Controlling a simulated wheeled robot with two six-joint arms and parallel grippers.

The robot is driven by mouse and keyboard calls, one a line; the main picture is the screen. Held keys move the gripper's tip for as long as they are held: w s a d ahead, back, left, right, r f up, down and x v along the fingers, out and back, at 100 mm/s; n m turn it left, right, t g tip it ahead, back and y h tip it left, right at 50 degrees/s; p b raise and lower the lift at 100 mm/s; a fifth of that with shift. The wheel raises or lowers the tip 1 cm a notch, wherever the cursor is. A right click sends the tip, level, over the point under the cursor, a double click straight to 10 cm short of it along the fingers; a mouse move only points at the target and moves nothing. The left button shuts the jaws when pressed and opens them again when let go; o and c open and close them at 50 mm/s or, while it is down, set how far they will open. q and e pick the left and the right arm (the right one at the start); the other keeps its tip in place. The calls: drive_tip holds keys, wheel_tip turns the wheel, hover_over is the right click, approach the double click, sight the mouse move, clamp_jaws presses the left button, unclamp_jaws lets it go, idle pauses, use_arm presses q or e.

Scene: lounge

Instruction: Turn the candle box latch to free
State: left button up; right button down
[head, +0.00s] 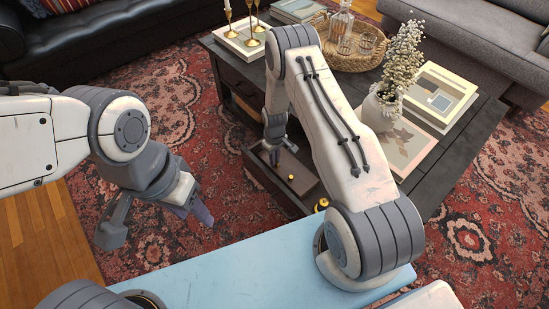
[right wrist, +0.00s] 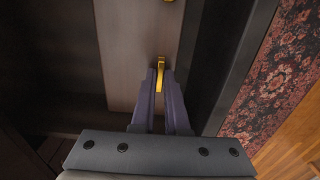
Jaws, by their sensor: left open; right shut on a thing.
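In the right wrist view, a gold latch (right wrist: 161,73) stands on a flat brown panel, apparently the candle box (right wrist: 131,50). My right gripper (right wrist: 162,84) is shut on the latch, one finger on each side. The latch lies roughly lengthwise with the fingers. In the head view, the brown box (head: 309,183) is by the side of the dark coffee table, with my right gripper (head: 275,155) reaching down at its far left end and hiding the latch. My left gripper (head: 157,224) is open and empty over the rug.
A gold knob (head: 291,178) shows on the box. The coffee table (head: 455,160) carries a vase of dried flowers (head: 383,106), books (head: 441,97), a wicker tray (head: 352,63) and brass candlesticks (head: 229,20). The patterned rug (head: 170,100) is open floor at left.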

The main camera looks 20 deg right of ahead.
idle(0.5)
drive_tip(key=c, duration=0.9)
unclamp_jaws()
wheel_tip(320, 180, up, 10)
drive_tip(key=p, duration=0.2)
drive_tip(key=shift+r+p, duration=0.25)
drive_tip(key=shift+p, duration=0.1)
